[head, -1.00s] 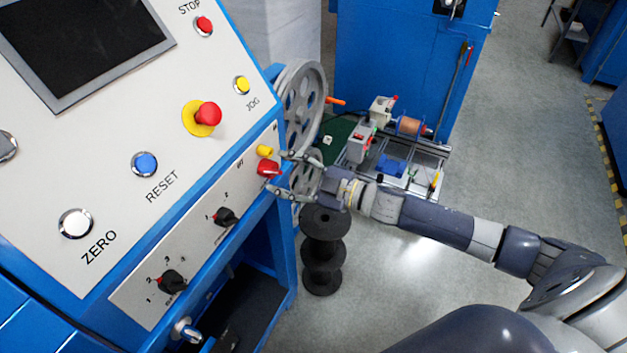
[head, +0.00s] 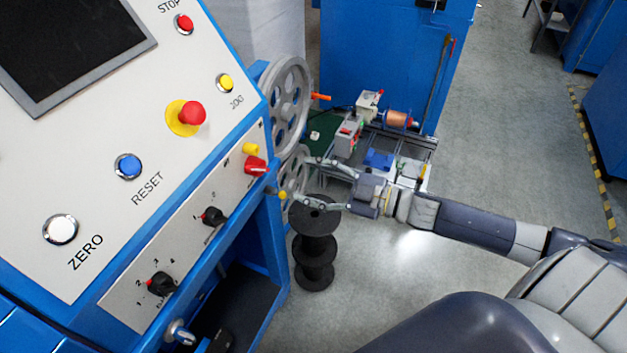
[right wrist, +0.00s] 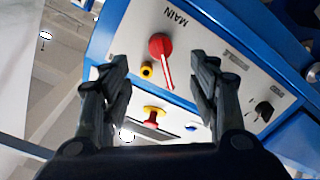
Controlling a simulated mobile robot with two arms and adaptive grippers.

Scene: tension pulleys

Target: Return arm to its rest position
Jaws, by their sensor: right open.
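My right arm (head: 470,222) comes in from the right in the head view. Its gripper (head: 298,178) is open and empty, to the right of the control panel and apart from the red main switch (head: 255,165). In the right wrist view the open fingers (right wrist: 160,85) frame the red main switch (right wrist: 161,47), labelled MAIN, and the small yellow part (right wrist: 147,70) beside it, with a gap in front of them. My left gripper is not in view.
The blue-edged control panel (head: 135,100) fills the left. Grey pulleys (head: 290,95) stand just behind the gripper, and black spools (head: 316,250) stand below it. A bench with a copper coil (head: 397,118) is beyond. Grey floor (head: 500,120) is clear on the right.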

